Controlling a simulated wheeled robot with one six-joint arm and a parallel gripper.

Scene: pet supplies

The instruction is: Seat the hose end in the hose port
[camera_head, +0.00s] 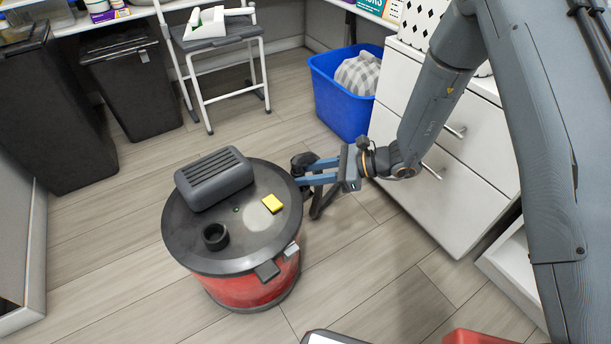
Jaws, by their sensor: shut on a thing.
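A vacuum canister (247,284) with a red body and a dark grey lid stands on the floor. A short round black hose port (216,236) rises from the front left of its lid. My gripper (303,174) is at the right edge of the lid, its blue fingers shut on a black hose end (301,161). The hose end is to the right of the port and apart from it. A dark bent piece, seemingly hose (322,200), hangs below the fingers. My fingers partly hide the hose end.
A white drawer cabinet (450,190) stands close on the right. A blue bin (338,100), a step stool (228,95) and black bins (135,85) stand behind. Floor in front is mostly clear.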

